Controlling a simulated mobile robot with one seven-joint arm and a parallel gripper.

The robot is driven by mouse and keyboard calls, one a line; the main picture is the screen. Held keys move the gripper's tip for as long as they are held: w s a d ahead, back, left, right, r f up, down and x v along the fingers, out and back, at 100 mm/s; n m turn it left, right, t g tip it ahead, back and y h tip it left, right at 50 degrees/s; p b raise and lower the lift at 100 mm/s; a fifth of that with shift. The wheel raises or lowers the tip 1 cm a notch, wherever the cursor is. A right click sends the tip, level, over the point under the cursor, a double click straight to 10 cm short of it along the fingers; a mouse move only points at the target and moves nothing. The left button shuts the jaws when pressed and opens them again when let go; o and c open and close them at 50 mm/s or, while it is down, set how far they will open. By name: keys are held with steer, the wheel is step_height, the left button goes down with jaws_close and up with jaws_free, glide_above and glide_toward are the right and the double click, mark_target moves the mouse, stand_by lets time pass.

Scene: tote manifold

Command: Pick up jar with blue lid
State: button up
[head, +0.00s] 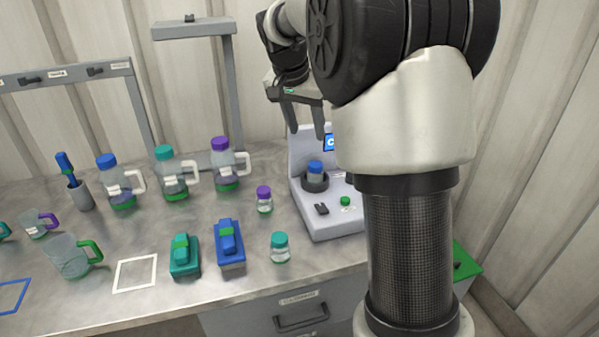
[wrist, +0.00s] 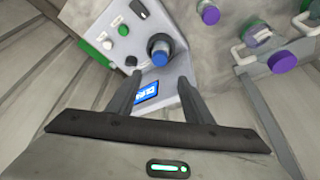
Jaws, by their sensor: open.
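The jar with the blue lid (head: 315,169) stands upright in a dark round holder on a grey-white machine (head: 329,222). In the wrist view the jar's blue lid (wrist: 159,50) shows just beyond and between my fingertips. My gripper (head: 306,135) is open and empty above the machine, in front of its upright back panel. In the wrist view my gripper (wrist: 160,80) has its two dark fingers spread apart, not touching the jar. The lower part of the jar is hidden in the holder.
A purple-lidded jar (head: 264,200) and a teal-lidded jar (head: 280,247) stand left of the machine. Handled bottles with blue (head: 120,188), teal (head: 172,180) and purple (head: 227,170) lids stand behind. A blue case (head: 229,246) and a teal case (head: 184,258) lie in front. My arm hides the machine's right side.

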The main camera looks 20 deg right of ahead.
mark_target(316, 164)
steer(key=b+x, duration=0.1)
steer(key=x, duration=1.5)
steer(key=shift+d+f+b, duration=0.1)
steer(key=shift+b, duration=0.3)
steer(key=c, duration=0.9)
